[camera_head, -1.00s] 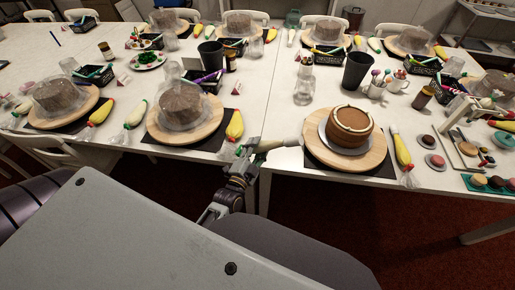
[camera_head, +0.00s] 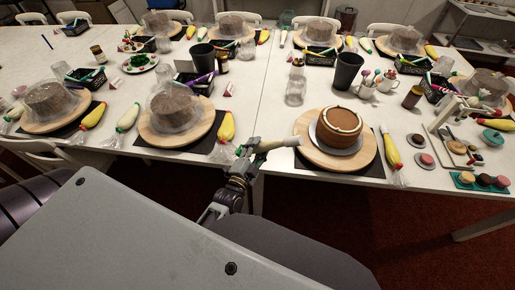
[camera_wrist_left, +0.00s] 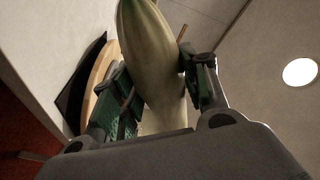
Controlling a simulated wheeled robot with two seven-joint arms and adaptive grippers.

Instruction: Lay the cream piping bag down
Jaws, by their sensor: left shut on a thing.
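My left gripper (camera_head: 248,153) is shut on the cream piping bag (camera_head: 275,144), near the front edge of the table. The bag lies roughly level, its pale narrow end pointing right towards the wooden turntable (camera_head: 308,150) with the brown cake (camera_head: 339,124). In the head view that end overlaps the turntable's left edge; I cannot tell if they touch. In the left wrist view the pale cream bag (camera_wrist_left: 150,55) sits between the green-padded fingers (camera_wrist_left: 160,95). My right gripper is not in view.
A yellow piping bag (camera_head: 226,128) lies left of my gripper, beside a turntable with a covered cake (camera_head: 175,106). Another yellow bag (camera_head: 390,150) lies right of the frosted cake. A glass jar (camera_head: 296,91) and black cup (camera_head: 347,71) stand behind. Bare white table (camera_head: 255,105) lies between the turntables.

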